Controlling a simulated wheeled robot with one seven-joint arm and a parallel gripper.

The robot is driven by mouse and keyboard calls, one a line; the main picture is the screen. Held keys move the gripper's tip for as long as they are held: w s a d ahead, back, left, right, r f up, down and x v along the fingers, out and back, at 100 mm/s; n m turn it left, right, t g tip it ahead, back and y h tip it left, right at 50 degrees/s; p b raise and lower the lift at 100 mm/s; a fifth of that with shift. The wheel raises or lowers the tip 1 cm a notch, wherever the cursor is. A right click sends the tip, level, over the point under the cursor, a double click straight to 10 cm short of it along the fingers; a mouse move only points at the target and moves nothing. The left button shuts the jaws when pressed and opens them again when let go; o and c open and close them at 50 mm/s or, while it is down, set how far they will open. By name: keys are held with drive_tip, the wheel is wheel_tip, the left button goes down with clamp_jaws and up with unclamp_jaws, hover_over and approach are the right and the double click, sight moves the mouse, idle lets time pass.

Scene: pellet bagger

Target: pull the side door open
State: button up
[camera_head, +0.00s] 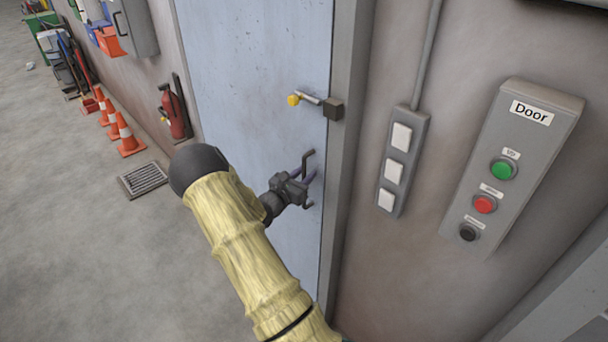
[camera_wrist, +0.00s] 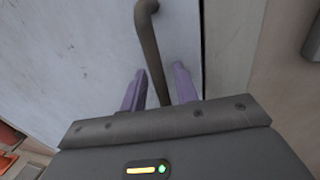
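The side door (camera_head: 255,60) is a pale blue-grey panel that looks shut against its grey frame. Its dark bar handle (camera_head: 308,158) is near the right edge; in the wrist view the handle (camera_wrist: 152,50) runs down between my two purple fingers. My gripper (camera_head: 304,180) is at the handle's lower part, and the wrist view shows my gripper (camera_wrist: 160,70) open, with a gap on both sides of the bar. The handle's lower end is hidden behind my gripper body. Above it, a latch bar with a yellow knob (camera_head: 294,99) reaches over the door from a dark block (camera_head: 333,109) at the frame.
Right of the door are a grey switch strip (camera_head: 403,160) and a box marked "Door" (camera_head: 515,155) with green, red and black buttons. At left are a fire extinguisher (camera_head: 173,112), orange cones (camera_head: 128,138) and a floor grate (camera_head: 143,179). The floor at lower left is clear.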

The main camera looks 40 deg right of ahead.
clamp_jaws()
